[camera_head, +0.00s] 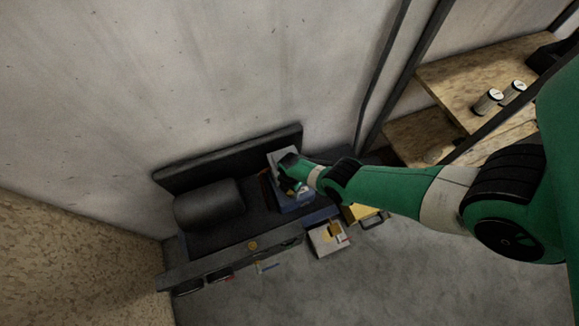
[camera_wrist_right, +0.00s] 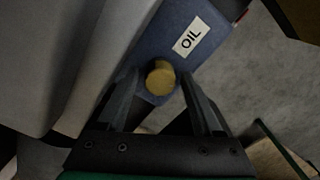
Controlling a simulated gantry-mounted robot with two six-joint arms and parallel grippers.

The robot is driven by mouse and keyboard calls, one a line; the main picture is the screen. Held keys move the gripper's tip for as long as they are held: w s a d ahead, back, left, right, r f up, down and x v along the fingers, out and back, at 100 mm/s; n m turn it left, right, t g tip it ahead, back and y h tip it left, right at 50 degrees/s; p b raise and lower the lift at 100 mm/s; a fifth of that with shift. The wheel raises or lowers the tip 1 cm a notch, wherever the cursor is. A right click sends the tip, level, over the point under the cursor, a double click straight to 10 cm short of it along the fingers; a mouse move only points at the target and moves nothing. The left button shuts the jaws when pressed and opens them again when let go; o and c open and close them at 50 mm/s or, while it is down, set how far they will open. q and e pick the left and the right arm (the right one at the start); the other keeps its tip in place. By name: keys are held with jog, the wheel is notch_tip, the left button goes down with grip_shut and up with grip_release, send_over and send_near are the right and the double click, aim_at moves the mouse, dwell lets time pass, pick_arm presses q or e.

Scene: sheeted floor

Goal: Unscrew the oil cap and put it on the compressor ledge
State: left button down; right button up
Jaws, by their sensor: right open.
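The oil cap (camera_wrist_right: 160,78) is a round, yellowish-brown cap on the blue compressor body (camera_wrist_right: 178,20), near a white label reading OIL (camera_wrist_right: 191,36). In the right wrist view the cap lies between the fingertips of my right gripper (camera_wrist_right: 161,82), which is open, with a finger on each side. I cannot tell whether the fingers touch it. In the head view my right gripper (camera_head: 290,188) is over the blue compressor (camera_head: 296,204), and the arm hides the cap. I cannot make out the ledge for certain. My left gripper is not in view.
Wooden shelves (camera_head: 475,85) with two cans stand at the right. The front floor is clear.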

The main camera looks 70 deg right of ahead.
jog(key=m, duration=1.2)
